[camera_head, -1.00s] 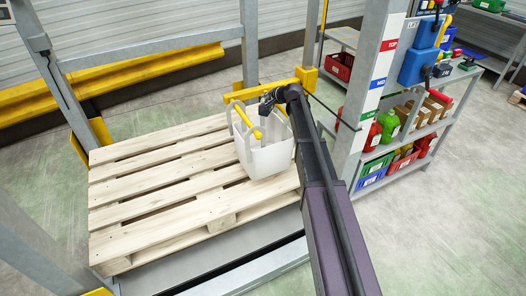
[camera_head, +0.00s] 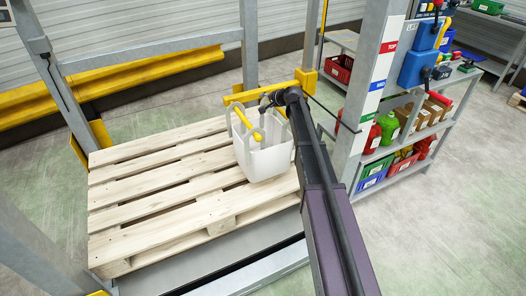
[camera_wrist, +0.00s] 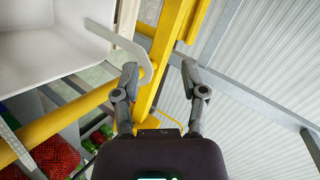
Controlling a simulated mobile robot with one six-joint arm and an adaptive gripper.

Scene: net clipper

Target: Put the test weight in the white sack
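The white sack (camera_head: 262,163) stands upright and open-topped at the right end of the wooden pallet, with loop straps at its rim. Its white wall (camera_wrist: 40,45) fills the upper left of the wrist view, with a strap close to my left finger. My gripper (camera_wrist: 159,68) has its two fingers spread with nothing held between them. In the head view my gripper (camera_head: 263,106) is over the sack's back rim. A yellow bar (camera_head: 247,136) shows at the sack's opening. I cannot pick out the test weight for certain; the sack's inside is mostly hidden.
The pallet (camera_head: 150,200) is bare left of the sack. Grey posts and yellow rails (camera_head: 150,75) frame it. A labelled post (camera_head: 370,90) stands to the right, before a shelf of bottles and bins (camera_head: 405,150). My arm reaches in between.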

